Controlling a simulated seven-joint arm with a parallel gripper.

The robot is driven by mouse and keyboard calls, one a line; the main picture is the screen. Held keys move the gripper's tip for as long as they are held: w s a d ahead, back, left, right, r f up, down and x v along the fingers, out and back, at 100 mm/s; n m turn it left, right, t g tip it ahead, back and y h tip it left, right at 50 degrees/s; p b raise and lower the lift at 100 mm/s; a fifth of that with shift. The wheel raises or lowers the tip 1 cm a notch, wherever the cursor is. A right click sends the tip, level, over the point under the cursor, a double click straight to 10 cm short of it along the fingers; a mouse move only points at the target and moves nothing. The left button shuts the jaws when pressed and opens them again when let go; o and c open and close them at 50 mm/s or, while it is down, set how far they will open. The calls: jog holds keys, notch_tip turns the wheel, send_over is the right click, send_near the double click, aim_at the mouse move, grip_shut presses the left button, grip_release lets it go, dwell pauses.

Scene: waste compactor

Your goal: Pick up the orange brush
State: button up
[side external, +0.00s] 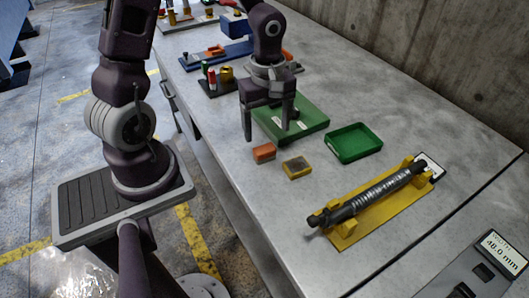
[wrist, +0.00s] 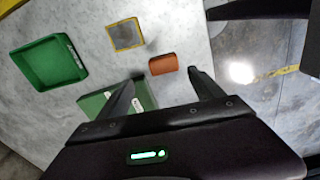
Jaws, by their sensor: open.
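The orange brush (side external: 264,152) is a small orange block lying on the grey table, in front of the green board. In the wrist view the brush (wrist: 163,64) lies just beyond the gap between my fingertips. My gripper (side external: 267,132) is open and empty, pointing down above the table, with its fingers apart near the brush. In the wrist view my gripper (wrist: 164,75) has one finger on either side of the brush's line. I see no contact between the fingers and the brush.
A yellow-rimmed block (side external: 297,167) lies close to the right of the brush. A green board (side external: 305,120) is behind, and a green tray (side external: 354,143) is farther right. A dark cylinder (side external: 370,194) rests on a yellow stand (side external: 348,232). The table's left edge is near the brush.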

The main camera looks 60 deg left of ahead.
aim_at(265, 148)
jog(key=f, duration=0.7)
jog(key=shift+s+d+f, duration=0.1)
jog(key=shift+s+f, duration=0.25)
jog(key=shift+s, duration=0.05)
jog(key=c, duration=1.5)
notch_tip(265, 148, up, 10)
jog(key=shift+r, duration=0.1)
